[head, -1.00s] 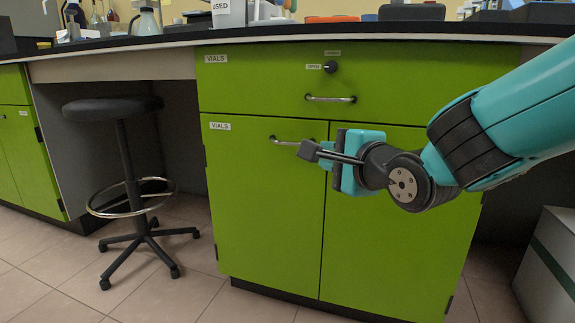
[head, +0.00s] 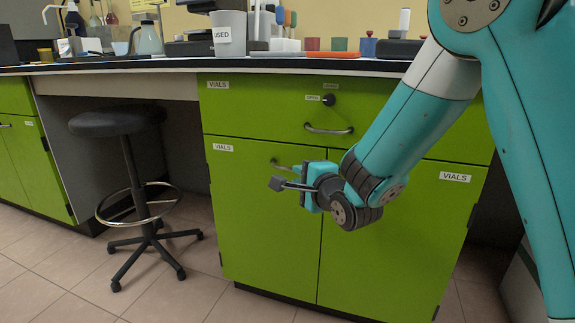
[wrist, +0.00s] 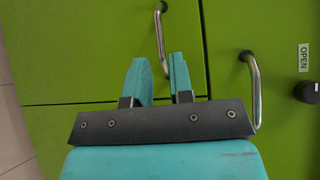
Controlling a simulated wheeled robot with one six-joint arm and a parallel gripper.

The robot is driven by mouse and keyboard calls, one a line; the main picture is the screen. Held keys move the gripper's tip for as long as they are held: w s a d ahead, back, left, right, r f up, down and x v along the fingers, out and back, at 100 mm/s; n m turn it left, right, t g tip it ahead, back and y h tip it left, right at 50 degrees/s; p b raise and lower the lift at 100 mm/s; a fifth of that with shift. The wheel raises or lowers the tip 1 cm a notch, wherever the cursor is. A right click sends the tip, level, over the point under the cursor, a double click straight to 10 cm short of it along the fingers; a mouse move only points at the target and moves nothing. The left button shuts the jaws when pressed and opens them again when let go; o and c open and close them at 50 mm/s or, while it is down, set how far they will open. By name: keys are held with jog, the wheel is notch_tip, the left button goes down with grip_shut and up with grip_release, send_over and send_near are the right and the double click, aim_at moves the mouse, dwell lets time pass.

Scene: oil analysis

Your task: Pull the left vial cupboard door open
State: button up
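The left vial cupboard door (head: 262,225) is green, carries a VIALS label and stands shut. Its metal bar handle (head: 281,164) is near the upper right corner, its right part hidden behind my gripper (head: 301,178). In the wrist view, my gripper (wrist: 159,78) is open, with its two teal fingers apart and empty. The door handle (wrist: 159,35) shows ahead of the fingers, its near end between the fingertips in the picture. I cannot tell whether the fingers reach around the bar.
A drawer (head: 260,110) with its own handle (head: 329,130) and a lock knob (head: 329,100) is above. The right door (head: 400,245) is shut. A black stool (head: 118,122) stands left of the cupboard. Floor (head: 200,285) in front of the left door looks clear.

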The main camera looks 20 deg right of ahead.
aim_at(288, 169)
jog(key=b+x, duration=0.1)
jog(key=x, duration=0.6)
jog(key=shift+w+b, duration=0.1)
jog(key=shift+b, duration=0.2)
grip_shut()
